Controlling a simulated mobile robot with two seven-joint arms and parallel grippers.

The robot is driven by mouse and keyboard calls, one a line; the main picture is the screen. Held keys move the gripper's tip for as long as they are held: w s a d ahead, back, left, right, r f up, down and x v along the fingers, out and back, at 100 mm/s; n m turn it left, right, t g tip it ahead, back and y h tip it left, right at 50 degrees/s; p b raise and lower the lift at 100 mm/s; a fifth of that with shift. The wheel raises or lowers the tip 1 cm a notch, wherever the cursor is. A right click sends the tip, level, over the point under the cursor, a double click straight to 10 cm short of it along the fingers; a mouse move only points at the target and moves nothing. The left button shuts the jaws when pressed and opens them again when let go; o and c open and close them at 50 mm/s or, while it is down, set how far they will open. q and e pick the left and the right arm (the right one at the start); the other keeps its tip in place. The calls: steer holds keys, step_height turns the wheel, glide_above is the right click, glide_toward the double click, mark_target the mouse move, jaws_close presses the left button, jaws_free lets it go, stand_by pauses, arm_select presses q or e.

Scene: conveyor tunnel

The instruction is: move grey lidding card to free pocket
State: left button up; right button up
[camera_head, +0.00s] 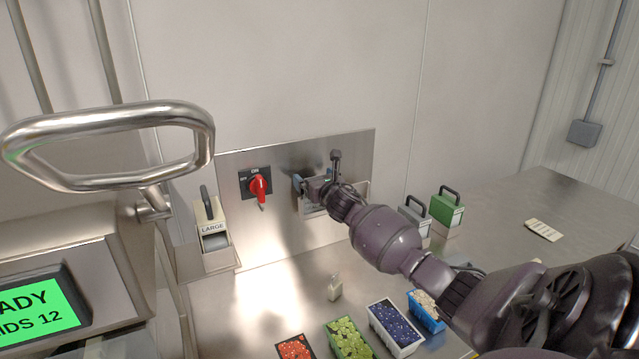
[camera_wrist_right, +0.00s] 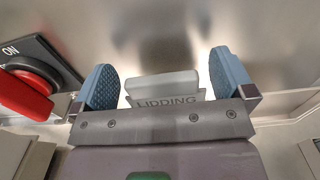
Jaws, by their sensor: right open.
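My right gripper (camera_head: 308,186) is at the steel wall panel, right of the red switch. In the right wrist view it (camera_wrist_right: 165,82) is open, with blue padded fingers on either side of a pale grey piece lettered LIDDING (camera_wrist_right: 167,102), which appears to be the lidding card. Gaps show between the piece and both fingers. In the head view my gripper and wrist hide this piece. A grey card with a dark handle (camera_head: 415,213) stands in a holder at right; its lettering is unreadable. I cannot make out an empty pocket. My left gripper is not in view.
A red rotary switch (camera_head: 260,187) is close left of my gripper. A cream LARGE card (camera_head: 211,222) stands left, a green card (camera_head: 447,206) right. Berry punnets (camera_head: 350,338) and a small pale object (camera_head: 335,288) are on the steel counter in front. A metal-framed screen (camera_head: 40,310) is at left.

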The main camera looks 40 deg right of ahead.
steer(key=v, duration=1)
steer(key=shift+s+p, duration=0.35)
steer(key=shift+p, duration=0.05)
steer(key=shift+a, duration=0.1)
steer(key=shift+s, duration=0.1)
stand_by(0.5)
